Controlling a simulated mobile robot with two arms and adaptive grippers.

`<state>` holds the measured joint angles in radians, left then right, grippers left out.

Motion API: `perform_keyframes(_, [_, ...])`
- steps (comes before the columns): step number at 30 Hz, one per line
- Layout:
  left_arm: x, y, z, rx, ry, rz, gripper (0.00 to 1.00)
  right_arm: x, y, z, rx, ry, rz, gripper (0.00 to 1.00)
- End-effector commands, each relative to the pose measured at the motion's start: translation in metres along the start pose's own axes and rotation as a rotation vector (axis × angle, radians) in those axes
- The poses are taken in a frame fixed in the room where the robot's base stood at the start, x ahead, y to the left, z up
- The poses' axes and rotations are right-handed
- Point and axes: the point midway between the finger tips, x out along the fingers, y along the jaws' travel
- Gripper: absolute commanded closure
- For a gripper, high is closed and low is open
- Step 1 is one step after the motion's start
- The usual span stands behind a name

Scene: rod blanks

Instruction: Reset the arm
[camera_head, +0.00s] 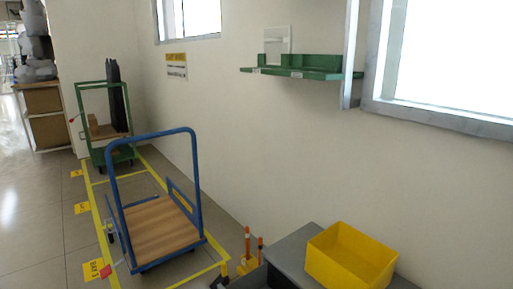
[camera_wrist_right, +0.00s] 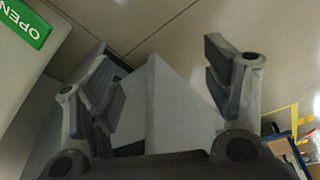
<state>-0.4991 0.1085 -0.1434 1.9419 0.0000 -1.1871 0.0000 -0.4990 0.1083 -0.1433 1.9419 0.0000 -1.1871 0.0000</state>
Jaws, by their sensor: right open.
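My right gripper (camera_wrist_right: 160,78) shows in the right wrist view with its two grey fingers spread wide apart. Nothing is between the fingers. A pale grey surface and tiled floor lie behind them. My left gripper does not show in either view. Neither arm can be made out in the head view. No rod blanks can be made out.
A yellow bin (camera_head: 348,258) stands on a grey top (camera_head: 290,252) at the lower right. A blue-framed trolley (camera_head: 155,225) and a green cart (camera_head: 105,125) stand in yellow-marked floor bays. A green shelf (camera_head: 300,74) hangs on the wall. Floor at left is clear.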

Motion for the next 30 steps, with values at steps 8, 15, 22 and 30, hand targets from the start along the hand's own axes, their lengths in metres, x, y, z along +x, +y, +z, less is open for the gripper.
perform_keyframes(8, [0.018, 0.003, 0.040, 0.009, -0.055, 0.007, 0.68, 0.018, -0.003, 0.040, -0.009, -0.055, -0.007, 0.27])
perform_keyframes(15, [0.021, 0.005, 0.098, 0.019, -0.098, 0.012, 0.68, 0.021, -0.005, 0.098, -0.019, -0.099, -0.012, 0.27])
perform_keyframes(22, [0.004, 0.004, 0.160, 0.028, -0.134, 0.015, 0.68, 0.004, -0.004, 0.160, -0.028, -0.135, -0.014, 0.27])
perform_keyframes(30, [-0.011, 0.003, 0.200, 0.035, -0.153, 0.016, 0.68, -0.011, -0.003, 0.201, -0.035, -0.153, -0.016, 0.27])
